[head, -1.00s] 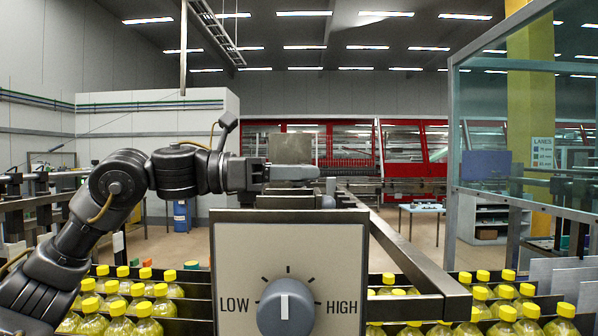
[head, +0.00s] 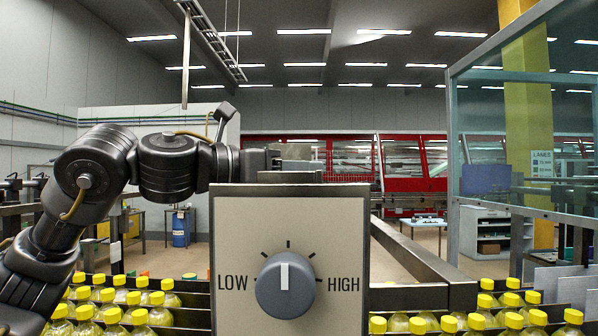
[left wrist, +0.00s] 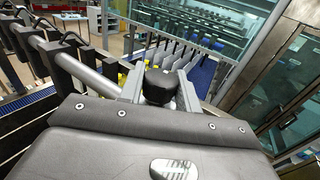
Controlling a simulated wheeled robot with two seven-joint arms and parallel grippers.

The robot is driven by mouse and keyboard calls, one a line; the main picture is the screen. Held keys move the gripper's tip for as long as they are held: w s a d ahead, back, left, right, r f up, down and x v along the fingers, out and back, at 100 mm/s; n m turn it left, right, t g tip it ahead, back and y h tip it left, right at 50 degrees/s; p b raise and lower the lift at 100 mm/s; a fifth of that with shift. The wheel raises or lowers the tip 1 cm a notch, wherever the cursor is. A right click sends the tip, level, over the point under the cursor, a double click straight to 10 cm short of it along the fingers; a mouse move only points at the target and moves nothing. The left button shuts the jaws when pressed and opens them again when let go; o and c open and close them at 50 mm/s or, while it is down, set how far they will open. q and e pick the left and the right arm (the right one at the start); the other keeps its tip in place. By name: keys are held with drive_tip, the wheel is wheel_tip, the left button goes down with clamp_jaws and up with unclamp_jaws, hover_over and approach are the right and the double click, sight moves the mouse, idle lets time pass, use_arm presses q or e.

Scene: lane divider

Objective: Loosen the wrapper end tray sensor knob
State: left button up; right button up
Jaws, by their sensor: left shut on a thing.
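In the left wrist view a black rounded knob (left wrist: 160,82) sits between the two grey fingers of my left gripper (left wrist: 159,94), which is shut on it. In the head view my left gripper (head: 290,165) reaches in from the left, just above and behind the top edge of a beige panel (head: 235,225). The panel edge hides part of it, and the black knob cannot be made out there. The panel faces me and carries a large grey dial (head: 286,285) marked LOW and HIGH, its white mark pointing straight up. My right gripper is not in view.
Rows of yellow-capped bottles (head: 118,300) stand in lanes on both sides of the panel. A dark metal rail (head: 415,255) runs back at the right. A glass guard (head: 510,130) stands at right. Metal divider plates (left wrist: 180,55) lie beyond the black knob in the wrist view.

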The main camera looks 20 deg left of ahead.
use_arm(q)
drive_tip(key=o, duration=1)
drive_tip(key=shift+c, duration=0.2)
drive_tip(key=shift+s+a+f, duration=0.1)
drive_tip(key=shift+s+a, duration=0.1)
drive_tip(key=shift+a, duration=0.05)
drive_tip(key=b+v, duration=0.4)
drive_tip(key=v, duration=0.6)
